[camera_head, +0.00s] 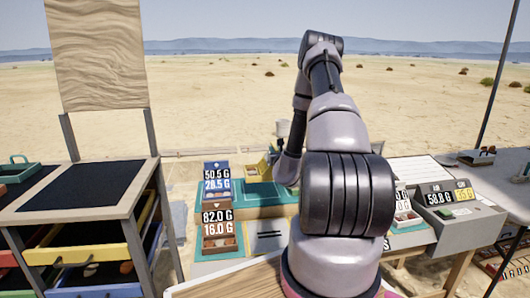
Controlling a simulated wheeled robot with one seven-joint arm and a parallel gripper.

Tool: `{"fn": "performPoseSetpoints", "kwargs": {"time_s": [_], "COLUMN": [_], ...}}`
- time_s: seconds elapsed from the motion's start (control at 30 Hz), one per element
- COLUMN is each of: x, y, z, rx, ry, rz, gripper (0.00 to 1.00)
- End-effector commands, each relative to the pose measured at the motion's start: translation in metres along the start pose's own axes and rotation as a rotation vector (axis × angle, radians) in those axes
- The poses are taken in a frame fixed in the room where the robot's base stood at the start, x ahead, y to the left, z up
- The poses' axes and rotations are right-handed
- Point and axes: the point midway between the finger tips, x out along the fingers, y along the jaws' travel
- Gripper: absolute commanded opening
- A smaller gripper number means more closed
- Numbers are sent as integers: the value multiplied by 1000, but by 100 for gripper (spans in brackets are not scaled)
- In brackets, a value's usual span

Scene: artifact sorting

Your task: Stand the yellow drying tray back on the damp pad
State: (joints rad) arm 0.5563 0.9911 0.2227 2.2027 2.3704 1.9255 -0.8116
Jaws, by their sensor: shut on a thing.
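The yellow drying tray (254,172) shows small in the middle of the head view, among the things on the far work table. It looks tilted, with its right side against the end of my arm. My gripper (273,160) is at that right side, shut on the tray; its fingers are small and partly hidden by my wrist. A teal surface (263,191) lies just below the tray in the picture. I cannot tell whether it is the damp pad, or whether the tray touches it.
Blue and brown scale boxes with number displays (217,187) stand left of the tray. A grey scale (452,201) stands at the right. My arm hides the table's middle.

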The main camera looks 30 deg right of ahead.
Motion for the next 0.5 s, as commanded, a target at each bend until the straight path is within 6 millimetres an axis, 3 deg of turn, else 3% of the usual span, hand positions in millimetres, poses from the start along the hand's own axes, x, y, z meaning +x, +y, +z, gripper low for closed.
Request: {"fn": "performPoseSetpoints", "kwargs": {"time_s": [0.5], "x": [0], "y": [1], "z": [-52], "rx": [0], "ry": [1], "rz": [2], "gripper": [0]}}
